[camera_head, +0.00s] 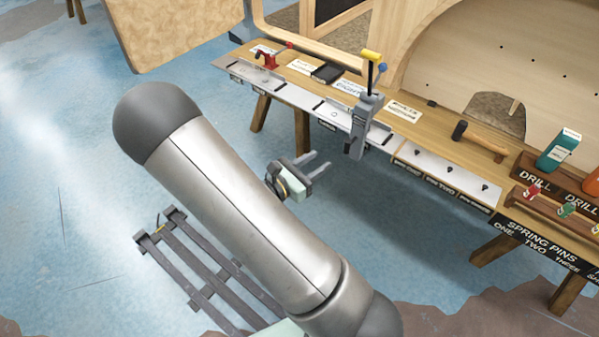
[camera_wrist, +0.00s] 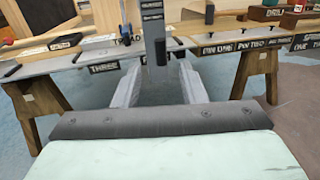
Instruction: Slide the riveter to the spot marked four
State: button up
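The riveter appears to be the grey upright tool (camera_head: 362,128) on the rail at the table's front edge, with a yellow-topped lever and a blue ball. Its lower body (camera_wrist: 153,38) hangs past the rail edge in the wrist view, lined up between my fingers. My gripper (camera_head: 322,161) is open and empty, in front of and below the rail, apart from the tool. Its fingertips show in the wrist view (camera_wrist: 158,72). A label reading THREE (camera_wrist: 104,66) sits on the rail edge left of the tool. I cannot make out a label reading four.
The slotted metal rail (camera_head: 300,98) runs along the wooden table. A red tool (camera_head: 270,58) stands at its left end. A hammer (camera_head: 480,138) and spring pin racks (camera_head: 540,240) are to the right. A dark metal frame (camera_head: 205,270) lies below my arm. Open floor lies before the table.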

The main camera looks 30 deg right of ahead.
jog(key=shift+v, duration=2.65)
